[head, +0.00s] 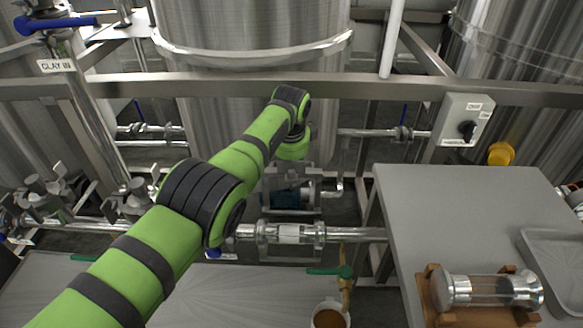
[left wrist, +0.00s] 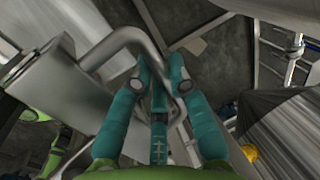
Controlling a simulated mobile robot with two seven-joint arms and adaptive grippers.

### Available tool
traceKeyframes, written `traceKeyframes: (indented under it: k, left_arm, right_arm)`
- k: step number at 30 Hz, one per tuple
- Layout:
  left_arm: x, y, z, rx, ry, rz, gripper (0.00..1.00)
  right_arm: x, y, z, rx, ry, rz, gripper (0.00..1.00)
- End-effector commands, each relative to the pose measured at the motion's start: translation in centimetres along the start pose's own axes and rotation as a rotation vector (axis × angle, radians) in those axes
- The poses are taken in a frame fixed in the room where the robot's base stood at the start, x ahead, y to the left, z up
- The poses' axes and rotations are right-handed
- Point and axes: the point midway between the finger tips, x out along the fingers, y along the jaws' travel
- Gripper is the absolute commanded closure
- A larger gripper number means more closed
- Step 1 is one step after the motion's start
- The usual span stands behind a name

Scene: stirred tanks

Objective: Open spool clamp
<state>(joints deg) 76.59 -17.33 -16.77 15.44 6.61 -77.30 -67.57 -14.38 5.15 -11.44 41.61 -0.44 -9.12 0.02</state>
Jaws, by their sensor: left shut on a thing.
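A clear-walled spool (head: 289,234) sits in the horizontal steel pipe at the middle of the head view, with metal fittings at both ends. My left arm's elbow stands close to its left end, and I cannot make out the clamp clearly. My left gripper (left wrist: 161,86) shows in the left wrist view with its teal fingers on either side of a bent metal bar (left wrist: 124,38), shut on it. Whether this bar belongs to the spool clamp I cannot tell. In the head view my left wrist points down above the pump, and the fingers are not clear. My right gripper is not in view.
A grey table (head: 460,200) at the right carries a glass cylinder (head: 490,290) on a wooden stand and a tray (head: 555,262). A steel rail (head: 360,88) and large tanks stand behind.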

Motion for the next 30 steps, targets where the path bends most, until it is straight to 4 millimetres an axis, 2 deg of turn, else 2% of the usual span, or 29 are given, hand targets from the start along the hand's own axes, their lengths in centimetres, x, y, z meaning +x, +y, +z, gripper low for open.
traceKeyframes:
  k: [1, 7, 8, 9, 10, 23, 30]
  left_arm:
    - [-0.7, -0.8, 0.1, -0.001, 0.001, -0.023, 1.0]
    - [-0.7, -0.8, 0.0, -0.001, 0.002, -0.023, 1.0]
    - [-0.7, -0.8, 0.0, 0.0, 0.002, -0.023, 0.78]
    - [-0.7, -0.8, 0.0, 0.0, 0.002, -0.023, 0.62]
    - [-0.7, -0.8, 0.0, 0.0, 0.002, -0.023, 0.57]
    - [-0.4, -0.3, -0.1, 0.0, 0.003, -0.008, 0.57]
    - [-1.5, -0.4, -0.1, 0.001, 0.004, -0.01, 0.57]
  right_arm:
    - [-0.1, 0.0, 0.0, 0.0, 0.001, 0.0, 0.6]
    - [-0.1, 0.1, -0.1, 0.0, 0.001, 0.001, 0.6]
    - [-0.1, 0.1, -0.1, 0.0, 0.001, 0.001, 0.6]
    - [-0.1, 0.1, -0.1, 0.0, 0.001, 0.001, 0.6]
    - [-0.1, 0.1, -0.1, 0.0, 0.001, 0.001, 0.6]
    - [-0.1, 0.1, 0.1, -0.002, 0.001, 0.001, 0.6]
    - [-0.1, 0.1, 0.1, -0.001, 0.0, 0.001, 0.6]
